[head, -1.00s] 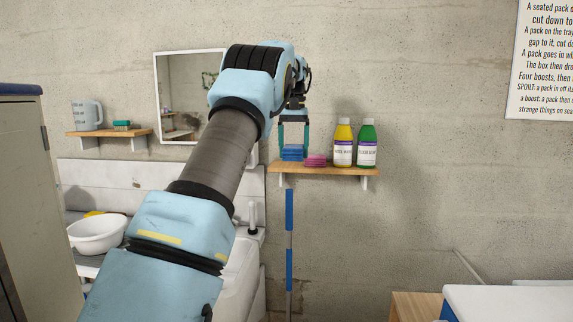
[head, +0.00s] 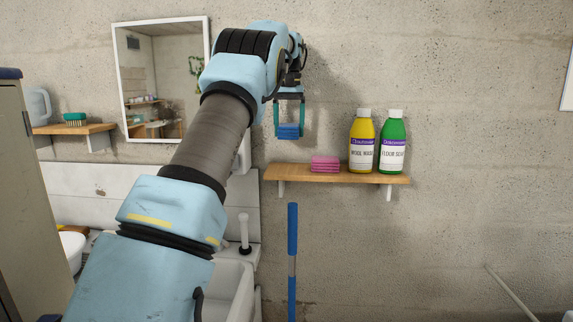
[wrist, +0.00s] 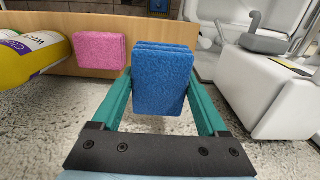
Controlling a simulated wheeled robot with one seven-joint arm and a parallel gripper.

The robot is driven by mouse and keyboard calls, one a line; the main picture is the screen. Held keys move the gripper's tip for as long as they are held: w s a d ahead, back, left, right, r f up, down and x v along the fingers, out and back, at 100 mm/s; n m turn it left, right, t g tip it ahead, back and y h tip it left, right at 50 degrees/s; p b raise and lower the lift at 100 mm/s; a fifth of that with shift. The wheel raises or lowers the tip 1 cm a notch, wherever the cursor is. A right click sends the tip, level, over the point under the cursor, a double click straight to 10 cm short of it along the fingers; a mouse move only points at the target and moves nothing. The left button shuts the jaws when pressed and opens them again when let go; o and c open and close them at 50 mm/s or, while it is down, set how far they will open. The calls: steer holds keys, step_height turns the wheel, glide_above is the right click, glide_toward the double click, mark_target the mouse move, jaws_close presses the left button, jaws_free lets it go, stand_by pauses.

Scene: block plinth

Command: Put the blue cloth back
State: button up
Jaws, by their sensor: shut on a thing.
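The blue cloth (head: 289,132) is a folded stack held between the fingers of my gripper (head: 290,122). In the head view it is above the left end of the wooden shelf (head: 345,178), with a gap beneath it. In the wrist view the blue cloth (wrist: 162,80) fills the space between the teal fingers of my gripper (wrist: 162,95), which is shut on it. A folded pink cloth (head: 326,163) lies on the shelf, to the right of the blue one and apart from it. It also shows in the wrist view (wrist: 100,50).
A yellow bottle (head: 362,142) and a green bottle (head: 392,142) stand at the shelf's right. A mirror (head: 160,80) hangs on the wall at left. A second shelf (head: 75,129) holds a brush (head: 75,119) and a jug (head: 38,107). A blue pole (head: 292,230) stands below.

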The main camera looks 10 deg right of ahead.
mark_target(289, 169)
step_height(289, 169, down, 10)
steer(key=shift+r+p, duration=0.15)
steer(key=shift+p, duration=0.65)
steer(key=o, duration=1.3)
steer(key=shift+o, duration=0.2)
